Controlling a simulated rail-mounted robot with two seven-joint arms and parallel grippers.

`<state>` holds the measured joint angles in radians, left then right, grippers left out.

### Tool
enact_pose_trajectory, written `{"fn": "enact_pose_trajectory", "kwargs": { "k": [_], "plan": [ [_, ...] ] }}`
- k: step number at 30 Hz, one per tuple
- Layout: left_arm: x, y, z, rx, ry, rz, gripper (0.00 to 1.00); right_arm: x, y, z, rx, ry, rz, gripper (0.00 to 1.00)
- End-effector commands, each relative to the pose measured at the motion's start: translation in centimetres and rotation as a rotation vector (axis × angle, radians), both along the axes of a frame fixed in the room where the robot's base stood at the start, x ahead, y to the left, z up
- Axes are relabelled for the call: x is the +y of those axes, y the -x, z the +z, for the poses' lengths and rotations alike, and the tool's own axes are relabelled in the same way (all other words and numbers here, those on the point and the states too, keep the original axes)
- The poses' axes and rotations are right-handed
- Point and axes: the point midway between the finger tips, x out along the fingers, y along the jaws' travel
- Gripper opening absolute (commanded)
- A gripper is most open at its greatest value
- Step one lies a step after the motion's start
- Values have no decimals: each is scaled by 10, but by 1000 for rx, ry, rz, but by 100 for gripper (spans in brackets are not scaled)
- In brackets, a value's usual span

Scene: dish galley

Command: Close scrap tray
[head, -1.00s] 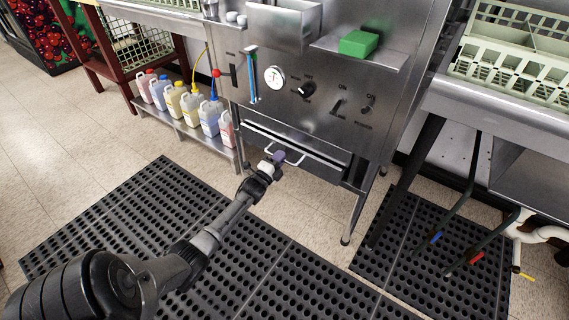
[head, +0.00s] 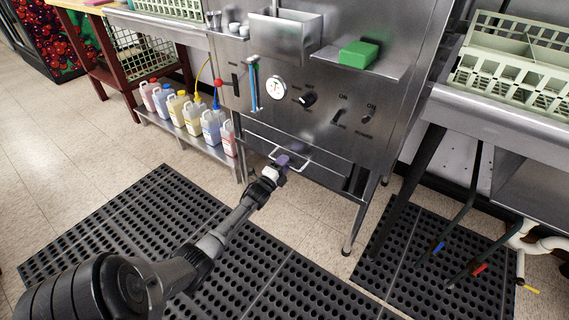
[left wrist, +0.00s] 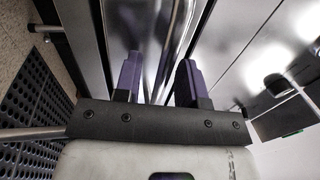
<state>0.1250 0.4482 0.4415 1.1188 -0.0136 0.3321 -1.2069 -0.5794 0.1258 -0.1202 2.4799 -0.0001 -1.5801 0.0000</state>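The scrap tray (head: 325,172) is a wide steel drawer front low on the dish machine, with a pale bar handle (head: 301,166). In the head view its front sits close to the machine's panel; I cannot tell whether it is fully flush. My left gripper (head: 286,161), with purple fingers, is at the tray's front by the handle and hides part of it. In the left wrist view the fingers of this gripper (left wrist: 157,80) stand apart with nothing clearly between them, facing shiny steel. Whether they touch the tray is not clear. My right gripper is not in view.
The machine's panel carries a gauge (head: 276,89) and knobs, with a green block (head: 359,54) on a shelf above. Several coloured jugs (head: 193,115) stand on a low shelf at left. A machine leg (head: 355,226) is to the right. Black mats (head: 130,235) cover the floor.

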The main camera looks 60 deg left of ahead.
Motion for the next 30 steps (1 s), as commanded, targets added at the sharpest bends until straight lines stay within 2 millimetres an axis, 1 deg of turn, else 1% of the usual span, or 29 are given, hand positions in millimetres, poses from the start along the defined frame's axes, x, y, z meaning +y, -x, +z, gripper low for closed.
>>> {"fn": "enact_pose_trajectory", "kwargs": {
  "k": [1,5,9,15,18,24,30],
  "plan": [
    [-3,6,1,3,1,0,37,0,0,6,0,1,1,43],
    [-12,25,-1,4,2,0,37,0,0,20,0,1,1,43],
    [-25,50,-6,3,3,1,37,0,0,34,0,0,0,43],
    [-40,83,-15,4,3,1,37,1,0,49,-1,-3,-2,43],
    [-47,96,-18,3,3,1,37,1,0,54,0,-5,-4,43],
    [-55,113,-23,3,1,1,37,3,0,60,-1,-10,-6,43],
    [-57,118,-25,2,1,0,37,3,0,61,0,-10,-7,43]
  ]
}}
